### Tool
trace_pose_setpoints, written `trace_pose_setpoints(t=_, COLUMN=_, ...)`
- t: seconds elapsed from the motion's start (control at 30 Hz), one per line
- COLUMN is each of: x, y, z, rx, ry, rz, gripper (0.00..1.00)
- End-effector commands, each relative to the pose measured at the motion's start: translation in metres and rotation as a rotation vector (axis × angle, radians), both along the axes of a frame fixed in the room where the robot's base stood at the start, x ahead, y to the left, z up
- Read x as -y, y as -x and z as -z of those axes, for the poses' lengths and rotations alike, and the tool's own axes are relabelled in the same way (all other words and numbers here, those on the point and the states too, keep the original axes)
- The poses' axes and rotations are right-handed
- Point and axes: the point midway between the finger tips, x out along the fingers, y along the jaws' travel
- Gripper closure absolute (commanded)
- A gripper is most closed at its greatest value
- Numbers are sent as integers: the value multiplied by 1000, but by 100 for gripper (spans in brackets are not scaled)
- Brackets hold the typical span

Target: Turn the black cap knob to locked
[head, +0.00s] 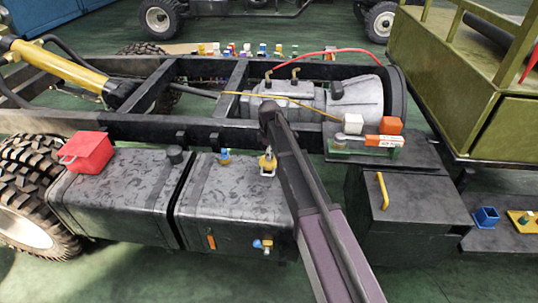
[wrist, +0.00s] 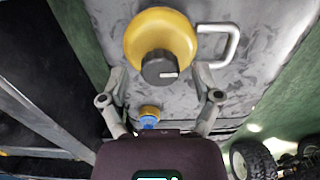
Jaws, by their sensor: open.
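A round yellow fitting (wrist: 160,35) carries a black cap knob (wrist: 160,67) with a short white mark pointing right in the wrist view. A silver bar handle (wrist: 232,42) stands beside it. In the head view the yellow fitting (head: 267,162) sits on top of the right dark tank (head: 235,200); the knob is too small to make out there. In the wrist view my gripper (wrist: 160,76) is open, its fingers on both sides of the knob and apart from it. Another black cap (head: 175,154) stands on the left tank. My arm crosses the head view beside the yellow fitting.
A blue-topped yellow fitting (head: 224,156) stands close by on the same tank; it also shows in the wrist view (wrist: 149,117). A red box (head: 86,152) sits on the left tank. The chassis rail (head: 130,126) runs behind the tanks.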

Motion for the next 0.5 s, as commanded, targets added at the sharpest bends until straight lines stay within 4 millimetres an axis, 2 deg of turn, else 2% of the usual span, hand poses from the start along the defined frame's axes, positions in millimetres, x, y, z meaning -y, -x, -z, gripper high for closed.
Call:
trace_pose_setpoints(t=0.23, x=0, y=0, z=0, rx=0, ry=0, rz=0, gripper=18)
trace_pose_setpoints(t=0.27, x=0, y=0, z=0, rx=0, ry=0, rz=0, gripper=21)
trace_pose_setpoints(t=0.5, x=0, y=0, z=0, rx=0, ry=0, rz=0, gripper=93)
